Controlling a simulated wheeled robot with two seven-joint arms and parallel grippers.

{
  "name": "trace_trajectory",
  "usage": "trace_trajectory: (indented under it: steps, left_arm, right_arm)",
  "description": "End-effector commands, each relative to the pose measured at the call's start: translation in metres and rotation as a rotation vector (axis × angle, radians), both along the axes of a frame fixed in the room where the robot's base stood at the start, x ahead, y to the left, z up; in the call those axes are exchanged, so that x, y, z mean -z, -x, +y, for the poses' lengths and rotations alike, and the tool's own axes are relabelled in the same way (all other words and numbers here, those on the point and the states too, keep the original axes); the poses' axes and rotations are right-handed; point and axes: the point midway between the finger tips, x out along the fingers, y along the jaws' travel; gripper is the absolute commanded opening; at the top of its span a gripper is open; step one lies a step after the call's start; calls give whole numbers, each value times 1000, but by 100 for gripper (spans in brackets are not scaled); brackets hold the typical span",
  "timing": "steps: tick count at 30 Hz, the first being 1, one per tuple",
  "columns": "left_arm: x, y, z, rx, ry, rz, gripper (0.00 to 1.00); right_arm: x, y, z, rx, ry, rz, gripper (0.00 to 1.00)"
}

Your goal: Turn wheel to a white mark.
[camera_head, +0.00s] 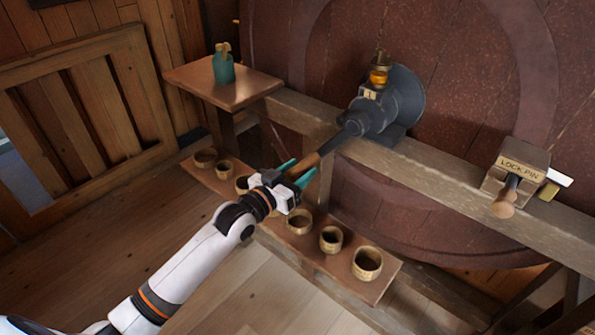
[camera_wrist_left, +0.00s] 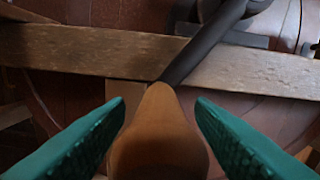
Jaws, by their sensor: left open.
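A large dark red wooden wheel (camera_head: 455,75) fills the back of the head view behind a wooden rail. A dark metal crank hub (camera_head: 375,115) is mounted on the rail, its bar slanting down left to a wooden handle (camera_head: 303,166). My left gripper (camera_head: 298,173) has its teal fingers either side of this handle. In the left wrist view, the handle (camera_wrist_left: 158,140) lies between the two open fingers, with gaps on both sides near the tips. I cannot make out a white mark on the wheel. My right gripper is out of view.
A box labelled LOCK PIN (camera_head: 517,170) with a wooden knob sits on the rail (camera_head: 440,172) at right. Several small baskets (camera_head: 367,262) stand on a low shelf below. A side shelf (camera_head: 215,85) holds a teal pot (camera_head: 223,68).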

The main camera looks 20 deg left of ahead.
Motion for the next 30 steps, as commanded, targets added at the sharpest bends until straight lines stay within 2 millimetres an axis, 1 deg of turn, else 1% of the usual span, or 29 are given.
trace_trajectory:
  steps: [1,8,9,10,11,14,20,27,28,30]
  left_arm:
    - [0,0,0,0,0,0,49]
    - [0,0,0,0,0,0,12]
    - [0,0,0,0,0,0,5]
    - [0,0,0,0,0,0,0]
    - [0,0,0,0,0,0,0]
    - [0,0,0,0,1,0,0]
    - [5,4,-11,1,77,31,0]
    - [10,5,-12,4,80,37,0]
    - [11,5,-13,4,80,37,31]
    - [10,5,-12,3,79,36,43]
  right_arm:
    - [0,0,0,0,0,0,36]
    - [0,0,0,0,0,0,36]
    - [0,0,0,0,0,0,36]
    - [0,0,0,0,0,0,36]
    - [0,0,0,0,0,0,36]
    - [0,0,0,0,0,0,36]
    - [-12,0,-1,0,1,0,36]
    - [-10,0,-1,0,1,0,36]
    - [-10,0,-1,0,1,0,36]
    - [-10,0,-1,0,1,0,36]
